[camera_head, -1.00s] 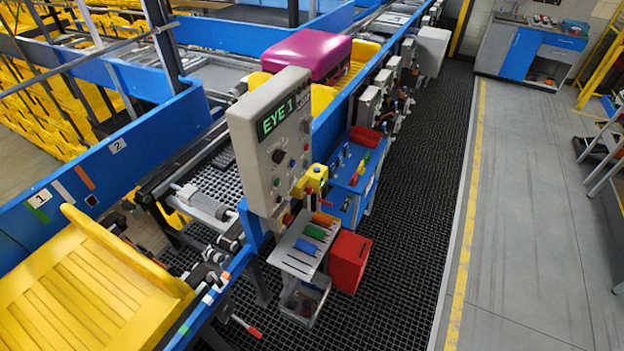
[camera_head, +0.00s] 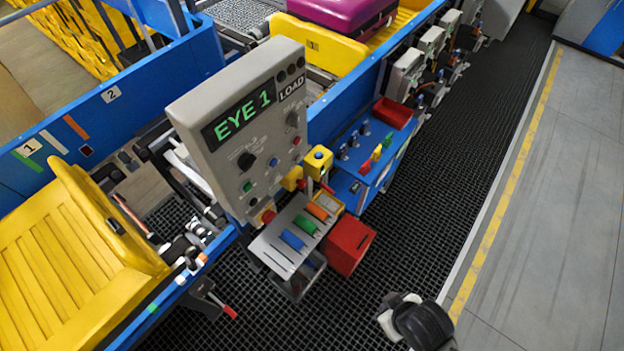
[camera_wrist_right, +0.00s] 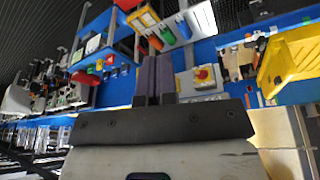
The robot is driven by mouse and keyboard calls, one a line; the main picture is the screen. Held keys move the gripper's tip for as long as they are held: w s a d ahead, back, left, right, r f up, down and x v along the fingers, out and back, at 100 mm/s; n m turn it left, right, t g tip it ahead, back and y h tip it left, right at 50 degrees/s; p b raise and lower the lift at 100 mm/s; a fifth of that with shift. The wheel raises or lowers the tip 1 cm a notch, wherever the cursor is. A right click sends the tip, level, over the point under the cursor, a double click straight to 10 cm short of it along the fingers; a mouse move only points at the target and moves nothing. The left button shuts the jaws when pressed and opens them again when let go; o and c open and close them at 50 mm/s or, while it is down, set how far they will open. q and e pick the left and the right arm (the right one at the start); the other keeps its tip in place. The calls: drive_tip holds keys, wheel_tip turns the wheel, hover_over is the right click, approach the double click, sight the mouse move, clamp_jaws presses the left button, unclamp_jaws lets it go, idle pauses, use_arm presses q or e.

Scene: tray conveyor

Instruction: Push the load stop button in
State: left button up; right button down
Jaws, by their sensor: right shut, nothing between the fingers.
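The grey control panel (camera_head: 235,125) with a green "EYE 1" display and a "LOAD" label stands at the middle left in the head view. In the head view part of my right arm shows at the bottom, apart from the panel. My left gripper is out of view.
A grey shelf with coloured blocks (camera_head: 268,244), a red bin (camera_head: 349,246) and a blue console (camera_head: 350,180) stand beside the panel. A yellow tray (camera_head: 75,265) is at the left on the conveyor. Black floor matting (camera_head: 450,180) is open at the right.

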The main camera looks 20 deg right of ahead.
drive_tip(key=w+a+f+m+t+y+b, duration=0.2)
drive_tip(key=w+a+f+y+b, duration=0.15)
drive_tip(key=w+f+b, duration=0.5)
drive_tip(key=w+a+f+m+t+y+b, duration=0.15)
drive_tip(key=w+f+y+b, duration=0.25)
drive_tip(key=w+f+b, duration=0.5)
use_arm(q)
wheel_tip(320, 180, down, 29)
drive_tip(key=b, duration=1.1)
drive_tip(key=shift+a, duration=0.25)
use_arm(e)
drive_tip(key=w+d+m+t, duration=0.4)
drive_tip(key=w+d+m, duration=0.1)
drive_tip(key=w, duration=0.4)
drive_tip(key=w+d+f+m+t+y, duration=0.1)
drive_tip(key=w+d+m+t, duration=0.3)
drive_tip(key=w, duration=0.5)
drive_tip(key=shift+d+f+m, duration=0.25)
drive_tip(key=shift+d+m, duration=0.35)
drive_tip(key=shift+m, duration=0.15)
